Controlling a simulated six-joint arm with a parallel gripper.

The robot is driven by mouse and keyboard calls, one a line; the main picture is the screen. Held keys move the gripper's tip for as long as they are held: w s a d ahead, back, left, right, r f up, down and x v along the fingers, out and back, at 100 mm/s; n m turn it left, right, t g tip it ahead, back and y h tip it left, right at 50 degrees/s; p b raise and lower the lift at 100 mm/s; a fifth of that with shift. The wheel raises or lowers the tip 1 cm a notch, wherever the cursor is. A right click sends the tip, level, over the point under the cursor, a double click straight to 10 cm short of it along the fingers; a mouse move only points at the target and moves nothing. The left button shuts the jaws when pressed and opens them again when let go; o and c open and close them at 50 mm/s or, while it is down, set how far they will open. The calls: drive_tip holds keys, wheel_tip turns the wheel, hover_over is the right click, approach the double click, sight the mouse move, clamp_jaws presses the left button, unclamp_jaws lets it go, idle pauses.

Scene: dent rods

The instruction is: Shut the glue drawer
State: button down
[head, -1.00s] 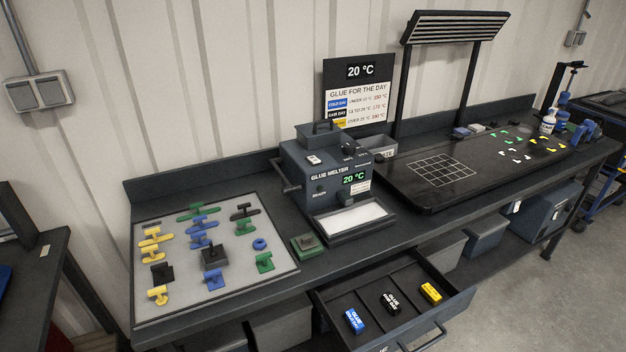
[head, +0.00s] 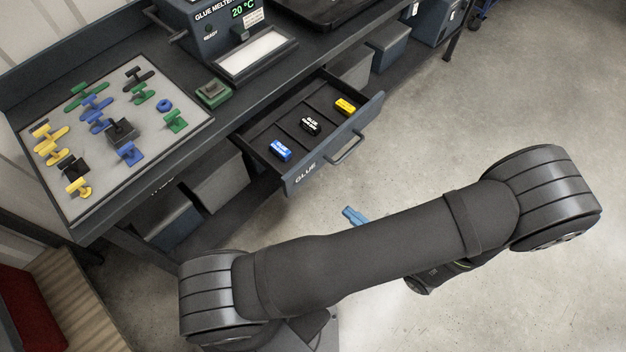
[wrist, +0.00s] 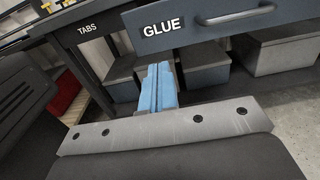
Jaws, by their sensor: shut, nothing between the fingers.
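The glue drawer (head: 335,147) is pulled out from under the bench, with its label "GLUE" and a bar handle (head: 345,149) on the front. Inside, in separate compartments, lie a blue glue block (head: 280,151), a black one (head: 311,124) and a yellow one (head: 345,106). My gripper (head: 352,214) has blue fingers and is shut and empty, in front of the drawer front and apart from it in the head view. In the wrist view the shut fingers (wrist: 157,88) point toward the bench, below and left of the GLUE label (wrist: 163,28); the drawer handle (wrist: 240,14) shows at the upper right.
A closed TABS drawer (wrist: 88,28) is left of the glue drawer. Grey bins (head: 217,180) stand on the shelf below. On the bench are a mat of coloured tabs (head: 115,140) and the glue melter (head: 222,22). The floor in front is clear.

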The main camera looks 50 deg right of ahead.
sight(260, 142)
drive_tip(key=w, duration=1.3)
drive_tip(key=shift+w, duration=0.25)
drive_tip(key=shift+w, duration=0.1)
drive_tip(key=w, duration=1.9)
drive_tip(key=shift+w, duration=0.95)
drive_tip(key=shift+w+d+r, duration=0.1)
drive_tip(key=shift+d+r, duration=0.05)
drive_tip(key=s, duration=1.4)
drive_tip(key=shift+s, duration=0.35)
drive_tip(key=shift+w, duration=0.1)
